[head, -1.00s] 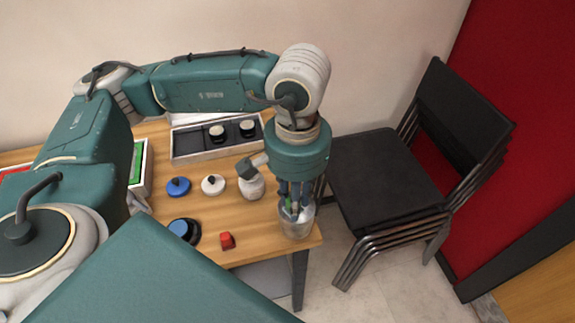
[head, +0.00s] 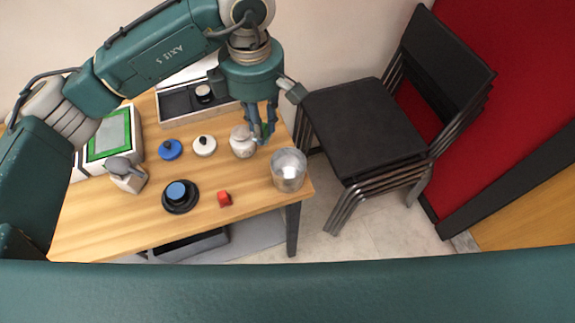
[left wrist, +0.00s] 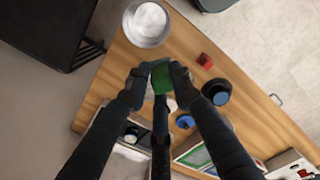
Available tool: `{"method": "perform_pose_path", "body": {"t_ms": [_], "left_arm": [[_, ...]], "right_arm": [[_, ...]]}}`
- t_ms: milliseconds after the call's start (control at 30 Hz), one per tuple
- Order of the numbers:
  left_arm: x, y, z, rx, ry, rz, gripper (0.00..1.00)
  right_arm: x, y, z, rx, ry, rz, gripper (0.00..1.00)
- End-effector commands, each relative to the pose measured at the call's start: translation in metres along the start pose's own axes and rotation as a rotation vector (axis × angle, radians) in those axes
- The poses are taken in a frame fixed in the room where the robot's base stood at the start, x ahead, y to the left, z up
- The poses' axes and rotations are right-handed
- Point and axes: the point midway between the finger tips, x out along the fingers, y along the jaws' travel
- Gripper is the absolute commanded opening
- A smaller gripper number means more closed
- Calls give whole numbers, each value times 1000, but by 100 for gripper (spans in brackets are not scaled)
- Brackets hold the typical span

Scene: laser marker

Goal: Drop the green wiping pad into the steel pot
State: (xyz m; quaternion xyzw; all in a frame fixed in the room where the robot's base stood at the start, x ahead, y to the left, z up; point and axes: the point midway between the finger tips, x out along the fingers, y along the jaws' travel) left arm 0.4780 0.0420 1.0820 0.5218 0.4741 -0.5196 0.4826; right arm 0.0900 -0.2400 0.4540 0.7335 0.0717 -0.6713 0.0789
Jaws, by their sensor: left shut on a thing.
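The steel pot (head: 288,181) stands upright at the right end of the wooden table; it also shows at the top of the left wrist view (left wrist: 147,24). My left gripper (head: 263,138) is shut on the green wiping pad (left wrist: 161,78) and points down, behind and left of the pot in the head view. A small part of the green pad (head: 266,130) shows between the fingers there; the fingers hide the rest. The pad is outside the pot's rim. My right gripper is not in view.
A white jar (head: 242,148) stands close to my left gripper. A red block (head: 224,199), a black-and-blue round piece (head: 178,192) and blue and white lids (head: 171,150) lie to the left. Stacked black chairs (head: 365,125) stand right of the table.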

Motion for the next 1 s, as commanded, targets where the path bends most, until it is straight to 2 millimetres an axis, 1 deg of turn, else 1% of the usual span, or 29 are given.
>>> {"method": "perform_pose_path", "body": {"t_ms": [33,100,200,300,433,700,800,1000], "left_arm": [[-4,3,13,-89,0,-5,0],[-6,6,24,-201,3,-9,0],[-6,9,35,-311,7,-11,0],[-5,10,39,-366,10,-13,0],[6,10,40,-382,10,-13,0],[38,9,40,-380,10,-14,0],[46,9,40,-380,10,-13,0],[54,9,40,-378,9,-12,0]], "right_arm": [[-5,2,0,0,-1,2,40],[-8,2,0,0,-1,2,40],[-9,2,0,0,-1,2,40],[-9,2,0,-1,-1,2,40],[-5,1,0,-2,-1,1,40],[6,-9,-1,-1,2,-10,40],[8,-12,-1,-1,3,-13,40],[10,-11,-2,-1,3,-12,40]]}}
